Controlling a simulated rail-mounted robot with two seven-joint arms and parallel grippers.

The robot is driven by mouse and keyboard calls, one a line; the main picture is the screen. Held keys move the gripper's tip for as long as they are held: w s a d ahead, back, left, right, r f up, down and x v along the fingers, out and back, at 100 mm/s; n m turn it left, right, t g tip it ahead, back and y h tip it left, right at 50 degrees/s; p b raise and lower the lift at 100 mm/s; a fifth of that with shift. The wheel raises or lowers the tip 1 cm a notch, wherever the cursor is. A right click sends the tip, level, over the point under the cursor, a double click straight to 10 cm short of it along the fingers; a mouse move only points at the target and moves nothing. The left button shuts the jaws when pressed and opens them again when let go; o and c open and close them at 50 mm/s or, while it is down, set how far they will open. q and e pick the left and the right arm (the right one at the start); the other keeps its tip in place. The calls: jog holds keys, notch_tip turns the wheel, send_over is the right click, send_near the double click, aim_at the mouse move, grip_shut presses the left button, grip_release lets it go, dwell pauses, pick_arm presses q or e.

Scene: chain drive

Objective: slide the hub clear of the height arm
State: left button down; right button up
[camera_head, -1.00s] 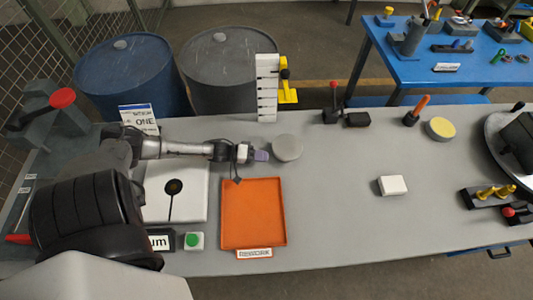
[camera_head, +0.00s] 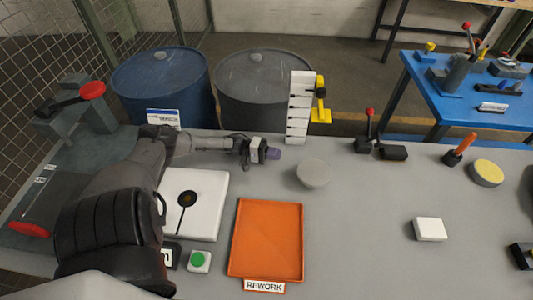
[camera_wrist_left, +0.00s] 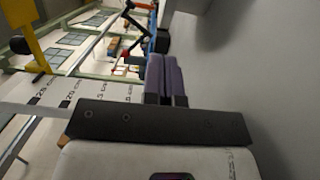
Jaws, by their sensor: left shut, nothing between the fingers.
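A pale grey round disc (camera_head: 313,173), which I take to be the hub, lies on the grey bench. It sits in front of the white height scale (camera_head: 298,110), clear of it in the picture. The yellow height arm (camera_head: 320,102) is on the scale's right side, up near its top. My left gripper (camera_head: 272,153) is shut and empty, left of the disc with a small gap. In the left wrist view its purple fingers (camera_wrist_left: 165,80) are together. The scale (camera_wrist_left: 105,92) and yellow arm (camera_wrist_left: 30,47) show at left there; the disc cannot be made out. My right gripper is not in view.
An orange REWORK tray (camera_head: 268,205) lies in front of the disc. A white plate (camera_head: 215,195) with a dark round mark and a green button (camera_head: 198,260) are left. A white block (camera_head: 430,229) and black lever units (camera_head: 367,142) are right. Bench between tray and block is clear.

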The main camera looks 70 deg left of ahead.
pick_arm(q)
jog(key=x, duration=0.3)
jog(key=shift+w+d, duration=0.1)
jog(key=shift+w, duration=0.05)
jog(key=d, duration=0.3)
jog(key=shift+w, duration=0.3)
jog(key=shift+w+d+p, duration=0.15)
jog(key=shift+d+p, duration=0.2)
jog(key=shift+d, duration=0.25)
